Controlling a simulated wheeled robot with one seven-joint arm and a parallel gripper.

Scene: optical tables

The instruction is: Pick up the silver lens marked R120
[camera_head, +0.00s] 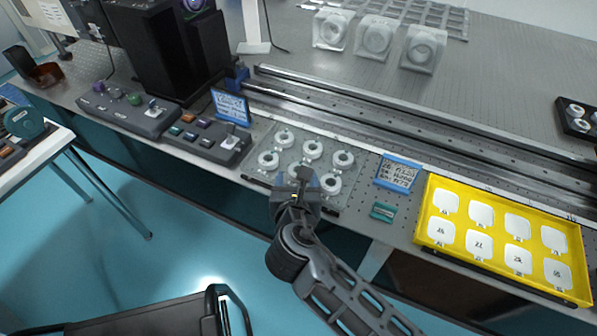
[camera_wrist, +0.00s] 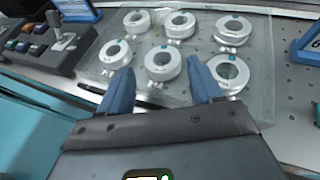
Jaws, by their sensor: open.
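Several silver ring-shaped lenses stand in two rows on a clear plate (camera_head: 257,174). Three far-row lenses are at the left (camera_head: 285,138), middle (camera_head: 313,149) and right (camera_head: 343,160). The near row has a left lens (camera_head: 268,160), a middle lens partly hidden by my gripper, and a right lens (camera_head: 330,183). Small tags sit by the lenses, but I cannot read which is R120. My gripper (camera_wrist: 160,72) is open and empty. In the wrist view the near middle lens (camera_wrist: 163,62) shows between its fingertips, and the near right lens (camera_wrist: 229,72) lies just right of the right finger.
A yellow tray (camera_head: 421,215) with white numbered pads is at the right. A blue-framed sign (camera_head: 398,172) and a small green block (camera_head: 383,211) stand between. Control boxes with a joystick (camera_head: 230,142) are at the left. Long rails (camera_head: 400,125) run behind the plate.

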